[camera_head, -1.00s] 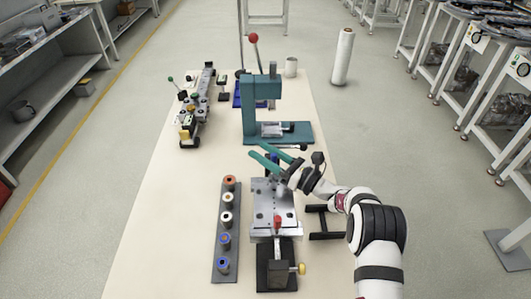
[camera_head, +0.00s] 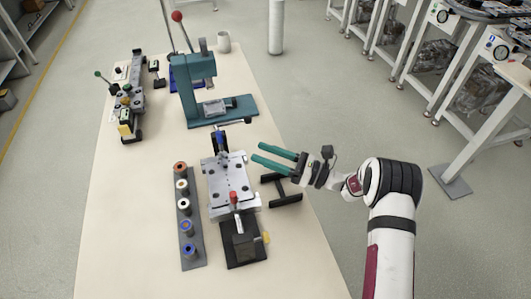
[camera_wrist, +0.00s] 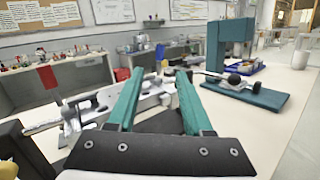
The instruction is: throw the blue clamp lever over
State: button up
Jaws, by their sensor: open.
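The blue clamp lever (camera_head: 218,137) stands roughly upright at the far end of the metal clamping fixture (camera_head: 229,183). A second lever with a red tip (camera_head: 234,197) is at the fixture's near end. My gripper (camera_head: 258,153) is to the right of the blue lever, with its two green fingers pointing left. The fingers are spread apart with nothing between them, and they are clear of the lever. In the wrist view, my gripper (camera_wrist: 160,72) shows open, with part of the fixture beyond it.
A dark strip (camera_head: 189,222) with several coloured rings lies left of the fixture. A teal press (camera_head: 194,90) with a red-knobbed handle stands behind. A black H-shaped stand (camera_head: 283,190) is below my gripper. A white cup (camera_head: 223,41) stands far back.

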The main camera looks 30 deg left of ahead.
jog(key=m+t+h, duration=0.2)
jog(key=m+t, duration=0.1)
jog(key=t, duration=0.4)
send_near(220, 141)
jog(key=x, duration=1.4)
jog(key=shift+w+r, duration=0.25)
jog(key=shift+r, duration=0.15)
jog(key=shift+d, duration=0.1)
grip_shut()
